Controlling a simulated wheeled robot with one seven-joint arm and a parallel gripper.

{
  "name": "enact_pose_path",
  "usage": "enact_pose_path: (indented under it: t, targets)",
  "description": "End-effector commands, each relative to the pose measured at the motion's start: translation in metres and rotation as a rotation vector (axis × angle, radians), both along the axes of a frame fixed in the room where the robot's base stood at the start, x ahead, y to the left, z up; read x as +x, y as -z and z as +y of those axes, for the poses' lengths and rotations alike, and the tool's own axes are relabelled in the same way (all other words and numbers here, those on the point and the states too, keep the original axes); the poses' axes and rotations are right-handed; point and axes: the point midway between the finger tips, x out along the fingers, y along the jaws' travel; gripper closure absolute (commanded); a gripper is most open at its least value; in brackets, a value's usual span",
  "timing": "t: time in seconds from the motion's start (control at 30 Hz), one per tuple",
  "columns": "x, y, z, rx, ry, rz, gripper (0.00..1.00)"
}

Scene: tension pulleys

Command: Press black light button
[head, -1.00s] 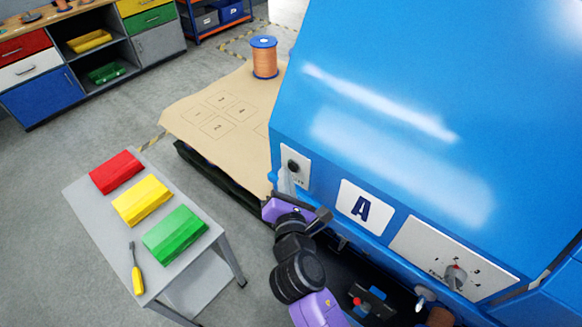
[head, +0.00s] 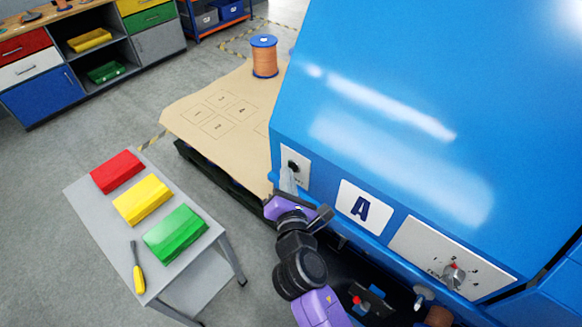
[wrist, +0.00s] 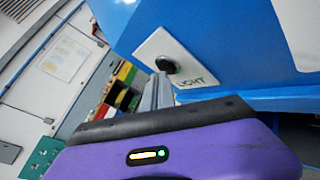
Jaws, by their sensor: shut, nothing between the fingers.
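The black light button (head: 292,166) sits on a white plate (head: 301,156) on the left end of the blue machine's face. In the wrist view the round button (wrist: 167,65) shows above the word LIGHT on its plate (wrist: 155,45). My gripper (head: 289,174) is shut and empty, with its grey fingers pointing up at the button. In the wrist view the fingertips (wrist: 161,78) overlap the area just below the button. I cannot tell whether they touch it.
A grey table (head: 85,205) with red, yellow and green blocks stands left. An orange spool (head: 264,58) stands behind.

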Motion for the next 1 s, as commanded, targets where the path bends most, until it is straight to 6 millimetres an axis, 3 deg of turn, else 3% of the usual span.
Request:
enact_pose_path:
  t: [0.47, 1.0]
  targets:
    - [-0.007, 0.0, 0.006, -0.001, -0.002, 0.0, 1.0]
    - [-0.045, 0.001, 0.035, -0.002, -0.002, 0.0, 1.0]
